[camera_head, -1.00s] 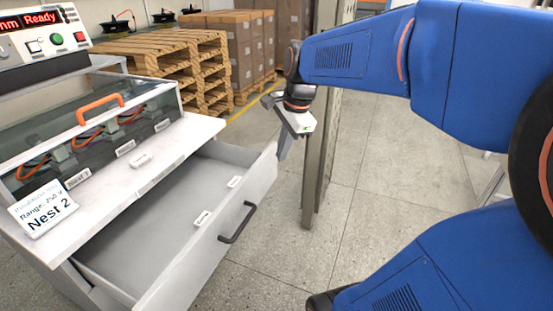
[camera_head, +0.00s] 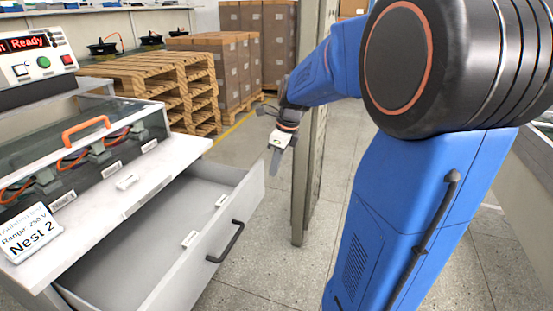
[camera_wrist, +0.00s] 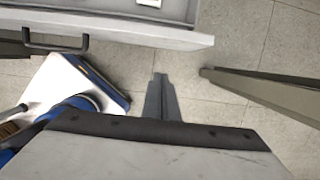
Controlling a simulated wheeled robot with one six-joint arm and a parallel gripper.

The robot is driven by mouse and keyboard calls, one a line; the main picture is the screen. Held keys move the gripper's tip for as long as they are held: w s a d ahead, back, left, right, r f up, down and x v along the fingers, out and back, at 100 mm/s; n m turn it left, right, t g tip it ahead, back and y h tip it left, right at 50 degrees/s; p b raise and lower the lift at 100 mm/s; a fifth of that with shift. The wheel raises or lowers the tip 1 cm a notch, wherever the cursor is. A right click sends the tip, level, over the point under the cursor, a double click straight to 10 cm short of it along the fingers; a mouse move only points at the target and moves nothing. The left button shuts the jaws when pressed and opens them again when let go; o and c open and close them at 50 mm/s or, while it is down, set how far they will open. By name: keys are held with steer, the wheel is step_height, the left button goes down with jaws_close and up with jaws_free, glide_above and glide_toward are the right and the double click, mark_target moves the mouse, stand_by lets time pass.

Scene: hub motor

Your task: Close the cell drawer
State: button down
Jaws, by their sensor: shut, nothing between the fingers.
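The cell drawer (camera_head: 170,247) stands pulled out from under the white bench top, at the left of the head view. Its dark bar handle (camera_head: 226,242) is on the front face. The drawer front also shows along the top of the wrist view (camera_wrist: 150,36), with the handle (camera_wrist: 56,46) at the upper left. My gripper (camera_head: 273,172) is shut and empty, pointing down beyond the drawer's far front corner. In the wrist view its fingers (camera_wrist: 160,98) hang over floor, apart from the drawer front and to the right of the handle.
A grey post (camera_head: 309,130) stands close to the right of my gripper. Wooden pallets (camera_head: 165,85) and stacked cartons (camera_head: 235,60) are behind. The Nest 2 sign (camera_head: 31,232) and a clear-covered fixture (camera_head: 85,150) sit on the bench. Floor in front of the drawer is clear.

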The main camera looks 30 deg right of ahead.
mark_target(260, 174)
steer(key=shift+w+a+f, duration=0.75)
steer(key=shift+w+f, duration=0.25)
steer(key=shift+w, duration=0.05)
steer(key=shift+w+a+f, duration=0.7)
steer(key=shift+w+f, duration=0.3)
steer(key=w+a, duration=1.2)
steer(key=w, duration=0.5)
steer(key=shift+a, duration=0.25)
steer(key=shift+d, duration=0.1)
